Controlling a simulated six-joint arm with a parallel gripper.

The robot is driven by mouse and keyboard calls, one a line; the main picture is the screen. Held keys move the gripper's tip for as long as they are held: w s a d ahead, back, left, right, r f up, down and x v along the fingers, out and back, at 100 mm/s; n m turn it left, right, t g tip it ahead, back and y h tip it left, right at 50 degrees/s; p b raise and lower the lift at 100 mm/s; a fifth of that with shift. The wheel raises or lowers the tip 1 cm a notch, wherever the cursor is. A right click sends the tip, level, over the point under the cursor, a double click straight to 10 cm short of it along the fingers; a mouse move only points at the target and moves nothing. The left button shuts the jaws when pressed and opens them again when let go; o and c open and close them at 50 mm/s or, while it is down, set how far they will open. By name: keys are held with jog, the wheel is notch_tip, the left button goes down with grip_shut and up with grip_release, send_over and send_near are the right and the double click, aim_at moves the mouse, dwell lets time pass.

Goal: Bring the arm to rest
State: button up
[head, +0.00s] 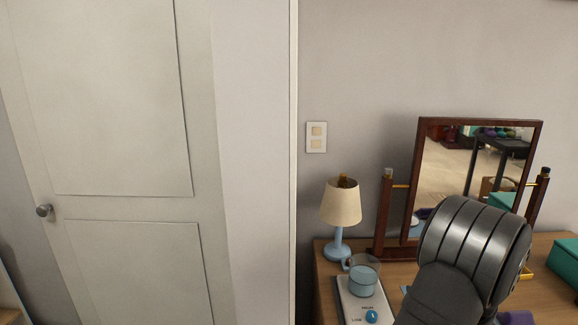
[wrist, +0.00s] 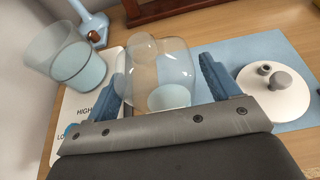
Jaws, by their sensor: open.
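My gripper (wrist: 163,62) shows in the wrist view with its two blue fingers spread apart. A clear glass vessel (wrist: 160,70) with a pale blue round part inside stands between and beyond the fingers; I cannot tell whether either finger touches it. In the head view my dark grey arm covers the lower right, over the wooden dresser (head: 545,292), and the gripper itself is hidden.
A clear mug with a blue base (head: 362,277) stands on a white plate marked HIGH and LOW (head: 350,300). A lamp (head: 341,203), a tilted mirror (head: 450,170) and a teal box (head: 565,265) are nearby. A white knobbed lid (wrist: 272,98) lies on a blue mat (wrist: 245,52).

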jog(key=shift+f, duration=0.5)
notch_tip(320, 180, down, 2)
jog(key=shift+f, duration=0.25)
jog(key=r+v, duration=0.1)
jog(key=v, duration=1.1)
jog(key=x, duration=1.2)
jog(key=shift+w+f, duration=0.1)
jog(key=shift+f, duration=0.2)
jog(key=s+d+r, duration=0.4)
jog(key=s+r, duration=0.7)
jog(key=w+a+r, duration=0.4)
jog(key=w+a, duration=0.8)
jog(key=w, duration=0.3)
jog(key=w+a, duration=0.3)
jog(key=a, duration=0.4)
jog(key=w+a, duration=0.4)
jog(key=a, duration=0.4)
jog(key=shift+a, duration=0.3)
